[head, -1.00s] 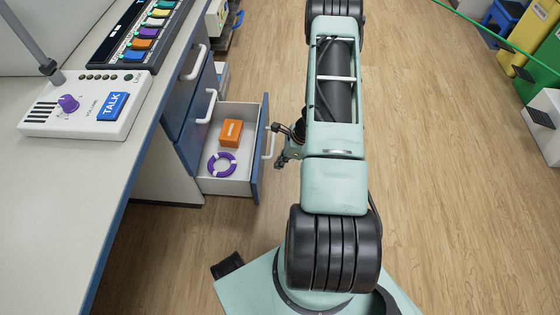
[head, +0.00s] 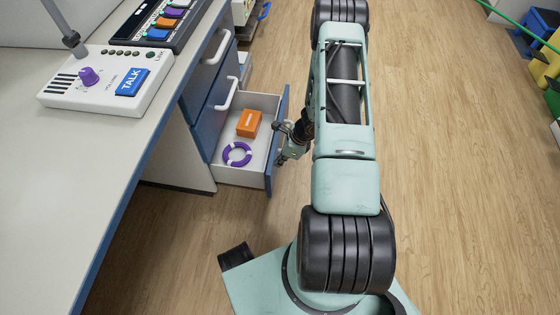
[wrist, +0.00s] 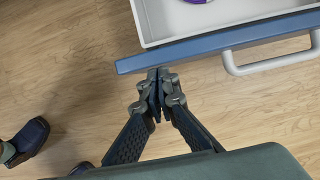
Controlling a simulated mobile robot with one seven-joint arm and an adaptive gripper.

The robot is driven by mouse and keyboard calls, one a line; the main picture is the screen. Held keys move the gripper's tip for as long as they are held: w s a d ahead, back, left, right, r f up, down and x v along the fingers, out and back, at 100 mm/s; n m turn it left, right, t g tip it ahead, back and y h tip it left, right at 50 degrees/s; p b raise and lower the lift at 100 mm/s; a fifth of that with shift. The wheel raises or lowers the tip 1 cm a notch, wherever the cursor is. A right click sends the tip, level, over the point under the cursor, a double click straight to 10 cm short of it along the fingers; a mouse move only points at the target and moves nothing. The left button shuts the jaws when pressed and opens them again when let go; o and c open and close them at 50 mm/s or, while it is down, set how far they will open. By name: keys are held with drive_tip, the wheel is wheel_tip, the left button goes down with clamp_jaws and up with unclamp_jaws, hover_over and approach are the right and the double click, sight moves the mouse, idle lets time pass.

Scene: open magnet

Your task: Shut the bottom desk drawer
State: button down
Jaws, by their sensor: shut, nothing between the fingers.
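The bottom desk drawer (head: 277,150) is pulled out from the blue desk cabinet, with its blue front facing my arm. An orange box (head: 248,123) and a purple ring (head: 237,154) lie inside it. In the wrist view the drawer front (wrist: 200,47) crosses the upper right, with its white handle (wrist: 270,62) to the right of my fingers. My gripper (wrist: 158,76) is shut and empty, its tips close to the drawer front's left part; I cannot tell whether they touch. In the head view my gripper (head: 283,158) is partly hidden by my arm, just right of the drawer front.
The upper drawers (head: 212,90) look shut. The desk top (head: 60,200) overhangs at left, bearing a white talk panel (head: 105,82) and a coloured key panel (head: 165,20). Yellow and green objects (head: 545,65) stand at far right.

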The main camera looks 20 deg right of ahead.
drive_tip(key=w+a, duration=1)
drive_tip(key=a, duration=0.5)
drive_tip(key=shift+w+a, duration=0.25)
